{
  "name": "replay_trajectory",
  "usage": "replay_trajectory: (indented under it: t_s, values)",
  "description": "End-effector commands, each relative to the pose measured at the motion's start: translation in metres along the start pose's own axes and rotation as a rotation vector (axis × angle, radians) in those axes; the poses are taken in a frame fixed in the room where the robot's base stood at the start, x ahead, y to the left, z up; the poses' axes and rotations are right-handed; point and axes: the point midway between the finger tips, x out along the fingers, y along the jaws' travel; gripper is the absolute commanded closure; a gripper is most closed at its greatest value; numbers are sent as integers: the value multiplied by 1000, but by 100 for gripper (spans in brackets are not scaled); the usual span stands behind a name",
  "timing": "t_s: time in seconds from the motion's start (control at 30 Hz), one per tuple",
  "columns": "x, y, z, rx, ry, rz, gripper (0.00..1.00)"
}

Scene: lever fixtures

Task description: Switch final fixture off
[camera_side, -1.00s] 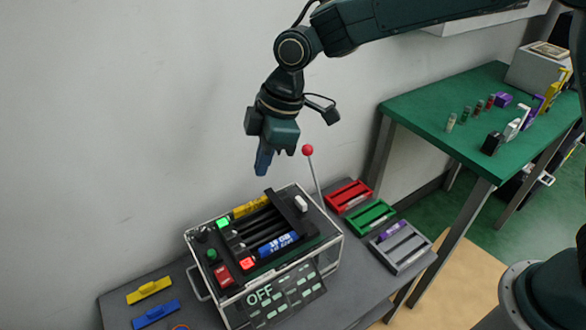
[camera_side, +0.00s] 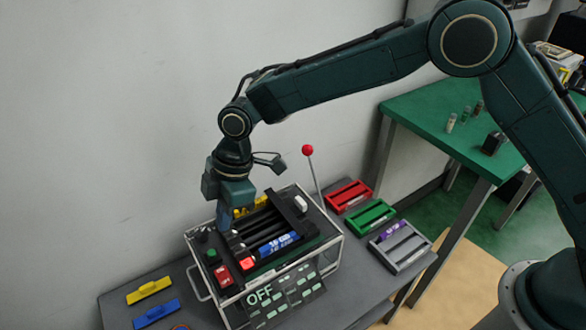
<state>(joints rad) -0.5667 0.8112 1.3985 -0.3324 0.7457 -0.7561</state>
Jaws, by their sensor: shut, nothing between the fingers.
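The fixture (camera_side: 338,250) is a clear-sided box with a black top on the grey table. Its front display (camera_side: 261,296) reads OFF. A lever with a red ball (camera_side: 307,150) stands up at its back right. A green button (camera_side: 212,255), a red button (camera_side: 224,276) and a lit red square (camera_side: 247,264) are on its left side. A blue battery-like piece (camera_side: 278,243) lies in a slot, and a yellow piece (camera_side: 262,200) is partly hidden behind my gripper. My gripper (camera_side: 223,222) is shut and empty, pointing down over the box's back left. Whether it touches is unclear.
Red (camera_side: 350,196), green (camera_side: 370,217) and grey (camera_side: 400,248) trays lie right of the box. Yellow (camera_side: 148,290) and blue (camera_side: 156,313) pieces lie at the left. A green table (camera_side: 420,108) with small items stands at the back right.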

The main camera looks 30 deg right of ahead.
Motion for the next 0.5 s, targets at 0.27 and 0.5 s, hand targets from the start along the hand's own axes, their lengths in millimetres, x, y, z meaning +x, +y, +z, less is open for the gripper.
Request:
replay_trajectory:
  t_s: [0.27,0.5]
  values:
    - [4,0,0,1,-1,-1,100]
    - [24,-1,0,0,-1,-2,100]
